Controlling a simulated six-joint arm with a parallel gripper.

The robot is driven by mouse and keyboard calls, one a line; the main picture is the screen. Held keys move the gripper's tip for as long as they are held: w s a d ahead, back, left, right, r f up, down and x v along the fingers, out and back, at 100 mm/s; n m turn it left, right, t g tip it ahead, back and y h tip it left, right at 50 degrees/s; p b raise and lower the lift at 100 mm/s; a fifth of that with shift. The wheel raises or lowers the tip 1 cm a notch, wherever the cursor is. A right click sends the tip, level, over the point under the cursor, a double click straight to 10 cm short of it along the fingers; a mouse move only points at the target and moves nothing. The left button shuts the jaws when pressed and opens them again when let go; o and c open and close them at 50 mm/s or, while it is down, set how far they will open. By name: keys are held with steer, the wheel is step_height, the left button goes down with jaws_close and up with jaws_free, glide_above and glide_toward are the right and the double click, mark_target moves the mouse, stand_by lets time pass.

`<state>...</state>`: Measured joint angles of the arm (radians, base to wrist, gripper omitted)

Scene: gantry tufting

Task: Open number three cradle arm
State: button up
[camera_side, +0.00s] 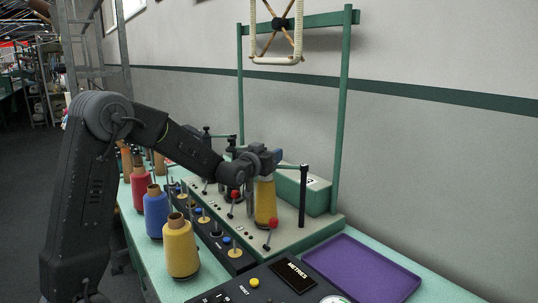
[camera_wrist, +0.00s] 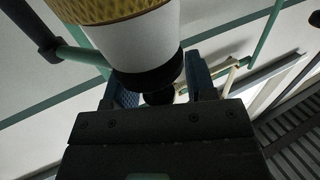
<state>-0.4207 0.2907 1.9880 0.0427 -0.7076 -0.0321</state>
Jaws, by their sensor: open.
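A green cradle arm (camera_side: 288,166) reaches from a dark post (camera_side: 303,196) toward the top of a yellow cone (camera_side: 265,203) on the grey-green machine bed. Another green arm (camera_side: 222,136) stands farther back. I cannot read which is number three. My gripper (camera_side: 262,160) is right above the yellow cone, close to the near arm; contact cannot be told. In the wrist view, my open gripper (camera_wrist: 160,90) has blue-padded fingers around a dark round end below a white and yellow body (camera_wrist: 135,35). A green arm (camera_wrist: 75,55) shows at its left.
Two red-knobbed levers (camera_side: 272,223) stand before the cones. Loose red, blue and yellow cones (camera_side: 181,248) stand on the near left. A purple tray (camera_side: 362,268) and black control panel (camera_side: 292,275) lie at front right. A green frame (camera_side: 340,110) rises behind.

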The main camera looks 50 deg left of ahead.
steer(key=shift+w, duration=0.1)
steer(key=shift+c, duration=0.3)
jaws_close()
